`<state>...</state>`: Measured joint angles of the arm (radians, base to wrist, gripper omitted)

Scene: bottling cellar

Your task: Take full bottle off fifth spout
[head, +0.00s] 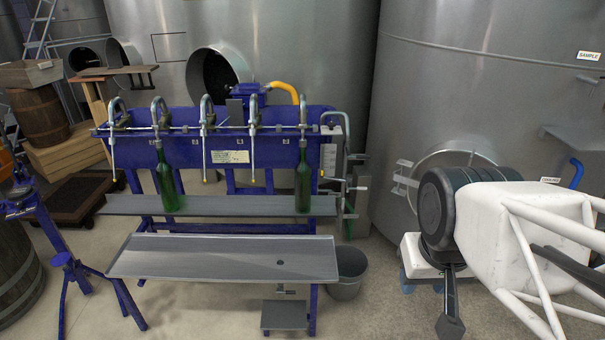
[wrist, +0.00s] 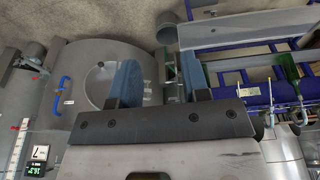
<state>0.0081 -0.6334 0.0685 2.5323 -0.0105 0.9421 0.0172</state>
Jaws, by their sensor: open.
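A dark green bottle (head: 303,182) stands upright under the fifth spout (head: 303,122), at the right end of the blue filler (head: 230,150). Its base is on the grey bottle shelf (head: 235,206) and its mouth is at the spout. Its fill level is hard to tell. A second green bottle (head: 167,184) stands under the second spout; the other spouts hang free. My gripper (head: 450,322) is right of the filler, well apart from both bottles. In the wrist view my gripper (wrist: 158,78) is open and empty, and a green bottle (wrist: 292,69) shows at far right.
A grey drip tray (head: 225,258) juts out in front below the shelf. A grey bucket (head: 347,272) stands on the floor at its right. A large steel tank (head: 490,110) stands behind my arm. A blue stand (head: 75,262) is at left.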

